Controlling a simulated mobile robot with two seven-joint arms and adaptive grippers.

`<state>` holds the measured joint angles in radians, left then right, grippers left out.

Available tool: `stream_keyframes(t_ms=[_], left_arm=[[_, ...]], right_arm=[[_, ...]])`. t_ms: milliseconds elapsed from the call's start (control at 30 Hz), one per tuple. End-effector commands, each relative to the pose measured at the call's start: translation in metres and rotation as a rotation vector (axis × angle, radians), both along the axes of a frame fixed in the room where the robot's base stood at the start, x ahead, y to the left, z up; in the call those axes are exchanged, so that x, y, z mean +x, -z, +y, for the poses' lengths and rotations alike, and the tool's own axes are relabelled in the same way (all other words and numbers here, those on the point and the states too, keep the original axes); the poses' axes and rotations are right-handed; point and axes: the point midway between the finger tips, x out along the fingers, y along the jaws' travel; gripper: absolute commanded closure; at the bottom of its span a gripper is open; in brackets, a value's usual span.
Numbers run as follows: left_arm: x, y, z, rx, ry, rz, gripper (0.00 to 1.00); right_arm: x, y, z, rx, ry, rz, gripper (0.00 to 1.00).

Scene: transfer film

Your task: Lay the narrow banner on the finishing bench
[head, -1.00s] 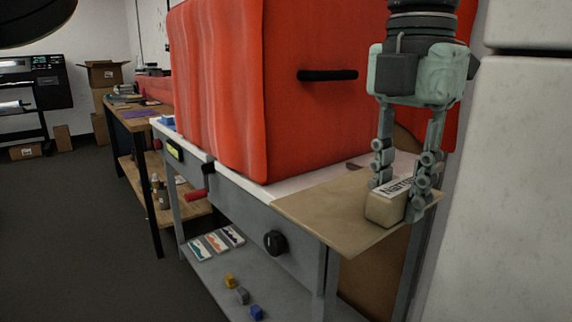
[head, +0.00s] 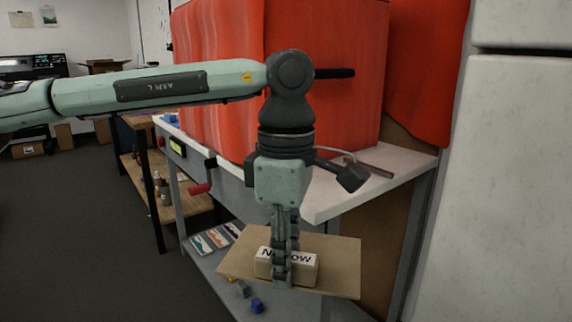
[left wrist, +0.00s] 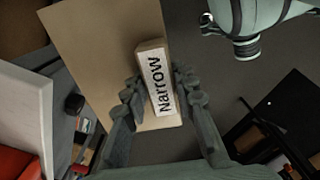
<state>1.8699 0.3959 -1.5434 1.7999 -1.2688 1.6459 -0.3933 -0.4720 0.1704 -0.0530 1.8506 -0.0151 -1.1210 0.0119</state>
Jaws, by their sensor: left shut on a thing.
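The narrow banner is a flat tan sheet (head: 335,250) with a tan block on it, whose white label (head: 303,257) reads "Narrow", partly covered by my fingers. My left gripper (head: 281,278) points down and is shut on the block, holding the sheet in the air off the front edge of the white-topped table (head: 395,167). In the left wrist view the whole label (left wrist: 160,84) shows between the fingers, with the sheet (left wrist: 95,50) stretching to the upper left. A wood-topped bench (head: 140,122) stands farther back at left; I cannot tell whether it is the finishing bench. My right gripper is out of view.
Dark floor (head: 80,230) at left is clear.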

Motion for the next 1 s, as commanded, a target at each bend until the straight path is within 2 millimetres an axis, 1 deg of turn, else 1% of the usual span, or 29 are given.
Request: stream_keyframes(t_ms=[33, 200, 400, 500, 600, 800, 867, 1000], left_arm=[[0.002, 0.017, 0.019, -0.003, 0.102, 0.009, 1.0], [0.011, 0.062, 0.07, -0.004, 0.469, 0.006, 1.0], [0.021, 0.112, 0.125, -0.003, 0.865, 0.006, 1.0], [0.025, 0.13, 0.146, -0.002, 1.027, 0.004, 1.0], [0.029, 0.145, 0.163, -0.003, 1.154, 0.002, 1.0], [0.033, 0.166, 0.186, -0.002, 1.332, 0.001, 1.0], [0.035, 0.163, 0.184, 0.003, 1.335, -0.003, 1.0], [0.034, 0.163, 0.183, 0.002, 1.332, -0.001, 1.0]], right_arm=[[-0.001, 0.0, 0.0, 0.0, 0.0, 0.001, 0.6], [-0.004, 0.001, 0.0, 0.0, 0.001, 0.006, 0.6], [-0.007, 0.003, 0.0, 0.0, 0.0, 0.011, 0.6], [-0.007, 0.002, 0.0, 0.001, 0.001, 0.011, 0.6], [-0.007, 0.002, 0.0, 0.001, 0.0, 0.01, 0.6], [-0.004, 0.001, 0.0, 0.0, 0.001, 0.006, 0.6], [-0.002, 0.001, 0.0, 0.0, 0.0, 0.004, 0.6], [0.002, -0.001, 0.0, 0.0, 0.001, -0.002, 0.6]])
